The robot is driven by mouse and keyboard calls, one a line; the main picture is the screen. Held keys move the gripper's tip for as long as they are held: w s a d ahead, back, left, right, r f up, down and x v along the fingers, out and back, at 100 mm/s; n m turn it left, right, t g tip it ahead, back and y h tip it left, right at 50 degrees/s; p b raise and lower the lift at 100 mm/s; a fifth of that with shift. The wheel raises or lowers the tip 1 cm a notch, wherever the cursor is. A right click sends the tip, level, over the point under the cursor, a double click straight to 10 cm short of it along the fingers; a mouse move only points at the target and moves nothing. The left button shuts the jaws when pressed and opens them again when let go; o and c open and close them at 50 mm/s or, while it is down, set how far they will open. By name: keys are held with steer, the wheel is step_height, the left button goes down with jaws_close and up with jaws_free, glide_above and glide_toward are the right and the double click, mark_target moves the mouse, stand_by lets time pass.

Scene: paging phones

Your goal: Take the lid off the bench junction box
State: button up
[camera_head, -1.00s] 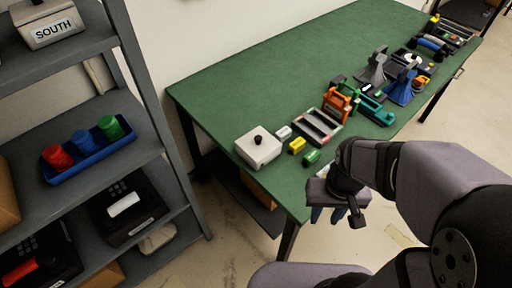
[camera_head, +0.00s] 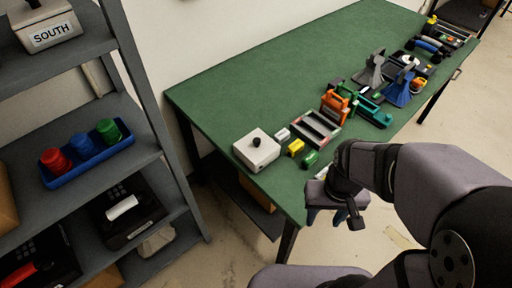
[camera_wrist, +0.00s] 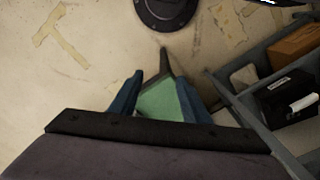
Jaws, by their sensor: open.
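The bench junction box (camera_head: 247,157) is a small pale grey box at the near left end of the green bench. Its lid (camera_head: 266,146) is on, with a black knob (camera_head: 256,142) on top. My gripper (camera_head: 325,216) is open and empty, with blue fingers pointing down. It hangs off the bench's near edge, right of and nearer than the box, clear of it. In the wrist view the two fingers (camera_wrist: 158,98) stand apart with a green patch between them. I do not see the box in that view.
The green bench (camera_head: 255,85) carries a slotted rack (camera_head: 315,128), small yellow and green blocks, an orange frame and blue and grey stands, right of the box. A grey shelf (camera_head: 150,90) stands left with a blue tray of coloured cylinders. The bench's back left is clear.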

steer(key=w+a+n+b, duration=0.2)
steer(key=w+n, duration=0.5)
steer(key=w, duration=0.1)
steer(key=n+t+h+b, duration=0.2)
steer(key=n+t+b, duration=0.25)
steer(key=n, duration=1.85)
glide_toward(256, 140)
steer(key=w, duration=0.1)
steer(key=shift+g, duration=0.35)
steer(key=shift+s+p+x, duration=0.1)
steer(key=shift+p+x, duration=0.2)
steer(key=shift+x, duration=1.7)
steer(key=shift+s+p+x, duration=0.15)
steer(key=shift+p+x, duration=0.1)
steer(key=shift+x, duration=1.75)
jaws_close()
